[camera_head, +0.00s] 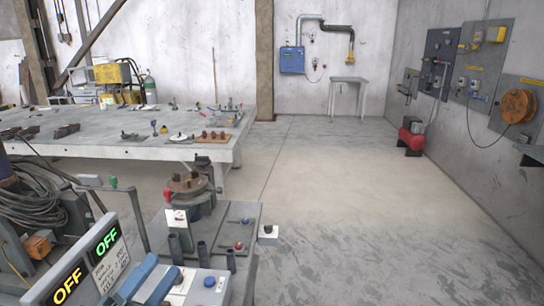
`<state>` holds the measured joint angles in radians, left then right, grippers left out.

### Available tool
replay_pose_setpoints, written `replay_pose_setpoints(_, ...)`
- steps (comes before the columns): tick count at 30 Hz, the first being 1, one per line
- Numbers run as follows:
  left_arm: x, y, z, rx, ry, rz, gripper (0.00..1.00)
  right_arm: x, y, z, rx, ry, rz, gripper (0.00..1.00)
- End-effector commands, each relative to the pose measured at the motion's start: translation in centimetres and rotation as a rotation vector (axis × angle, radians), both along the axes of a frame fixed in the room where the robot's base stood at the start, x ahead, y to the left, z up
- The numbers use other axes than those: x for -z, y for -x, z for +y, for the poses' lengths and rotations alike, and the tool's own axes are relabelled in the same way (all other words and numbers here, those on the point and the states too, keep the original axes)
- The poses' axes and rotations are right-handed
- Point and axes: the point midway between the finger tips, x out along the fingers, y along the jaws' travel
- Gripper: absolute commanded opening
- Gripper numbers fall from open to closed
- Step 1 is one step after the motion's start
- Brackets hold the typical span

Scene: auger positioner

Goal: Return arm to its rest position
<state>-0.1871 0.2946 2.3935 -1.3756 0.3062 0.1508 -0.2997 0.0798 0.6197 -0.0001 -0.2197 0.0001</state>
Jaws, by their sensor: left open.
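My left gripper (163,269) shows at the bottom edge as two blue, finger-like bars with a gap between them. It is open, and I see nothing held. The bars overlap the grey bench of the positioner in the picture; I cannot tell whether they touch it. The positioner's round brownish plate (187,182) sits on a dark stand behind and above the gripper in the picture. Most of my left arm is out of the frame. My right gripper is not in view.
A control box (88,262) with two "OFF" displays stands close left of the gripper. Coiled cables (40,195) lie at the left. A large worktable (130,148) stands behind. The floor (350,210) at right is clear.

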Motion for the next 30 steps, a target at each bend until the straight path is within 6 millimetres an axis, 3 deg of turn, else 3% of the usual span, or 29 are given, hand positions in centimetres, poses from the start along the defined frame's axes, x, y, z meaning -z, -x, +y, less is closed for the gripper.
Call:
replay_pose_setpoints(4, 0.9, -0.5, 5.3, -0.156, 0.364, 0.128, 0.66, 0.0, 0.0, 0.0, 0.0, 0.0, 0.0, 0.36)
replay_pose_setpoints(7, 3.4, -0.7, 8.9, -0.276, 0.589, 0.257, 0.66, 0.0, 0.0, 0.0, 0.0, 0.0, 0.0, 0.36)
replay_pose_setpoints(10, 7.5, -0.4, 11.8, -0.405, 0.792, 0.418, 0.66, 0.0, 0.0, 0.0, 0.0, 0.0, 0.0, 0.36)
replay_pose_setpoints(14, 14.3, 1.4, 14.0, -0.577, 1.019, 0.676, 0.66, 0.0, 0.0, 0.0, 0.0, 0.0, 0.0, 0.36)
replay_pose_setpoints(18, 21.7, 4.9, 14.0, -0.75, 1.19, 0.985, 0.66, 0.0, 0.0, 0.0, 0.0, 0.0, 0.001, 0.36)
replay_pose_setpoints(21, 25.4, 7.7, 13.1, -0.841, 1.255, 1.175, 0.66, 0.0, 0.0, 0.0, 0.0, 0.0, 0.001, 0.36)
replay_pose_setpoints(24, 28.0, 10.3, 11.9, -0.91, 1.29, 1.336, 0.66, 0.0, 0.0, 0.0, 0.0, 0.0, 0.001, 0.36)
replay_pose_setpoints(30, 31.5, 15.2, 9.4, -1.012, 1.314, 1.617, 0.66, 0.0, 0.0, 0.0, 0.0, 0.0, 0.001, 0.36)
